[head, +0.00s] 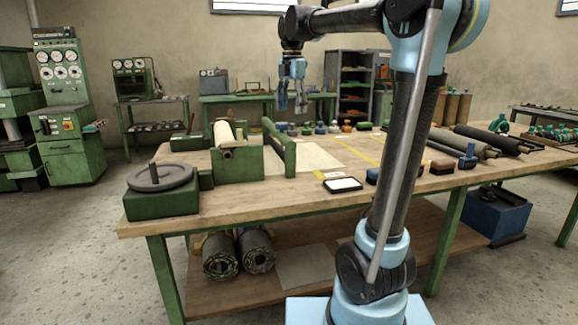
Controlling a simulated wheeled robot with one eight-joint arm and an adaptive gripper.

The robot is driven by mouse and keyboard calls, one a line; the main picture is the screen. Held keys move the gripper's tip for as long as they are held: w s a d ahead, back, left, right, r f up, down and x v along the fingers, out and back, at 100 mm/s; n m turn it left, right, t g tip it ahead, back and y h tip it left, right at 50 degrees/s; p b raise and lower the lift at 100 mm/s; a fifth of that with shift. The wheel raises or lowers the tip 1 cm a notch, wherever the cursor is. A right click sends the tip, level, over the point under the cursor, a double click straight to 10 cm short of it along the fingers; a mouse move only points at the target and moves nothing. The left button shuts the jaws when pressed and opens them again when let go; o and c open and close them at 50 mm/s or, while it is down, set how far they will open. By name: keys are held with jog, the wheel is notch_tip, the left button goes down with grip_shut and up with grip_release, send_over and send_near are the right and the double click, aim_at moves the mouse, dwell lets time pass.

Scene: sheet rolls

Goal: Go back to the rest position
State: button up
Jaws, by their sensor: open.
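My gripper (291,104) hangs from the end of my raised arm, in the upper middle of the head view. Its fingers point down and are apart, with nothing visible between them. It appears above the far part of the workbench (240,212), clear of the things on it. My arm rises from the lower right and bends over at the top of the picture.
A green roller stand (237,167) with a pale roll (224,133) and a round-topped green device (160,191) occupy the bench's left. A framed white pad (342,185) lies near the middle. Dark rolls (462,144) lie at right. Green machines (72,145) stand at left.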

jog(key=s+d+f+m, duration=0.6)
jog(key=s+f+m, duration=0.3)
jog(key=f, duration=0.2)
jog(key=s+d+f+m+t, duration=0.1)
jog(key=s+d+f+m, duration=0.5)
jog(key=s+f+m, duration=0.3)
jog(key=s+d+f+m+t, duration=0.1)
jog(key=s+d+f+m, duration=0.5)
jog(key=s+f, duration=0.5)
notch_tip(320, 180, down, 3)
jog(key=m, duration=0.2)
jog(key=shift+r+m, duration=0.2)
jog(key=shift+m, duration=0.2)
jog(key=shift+w+f, duration=0.2)
jog(key=shift+w, duration=0.3)
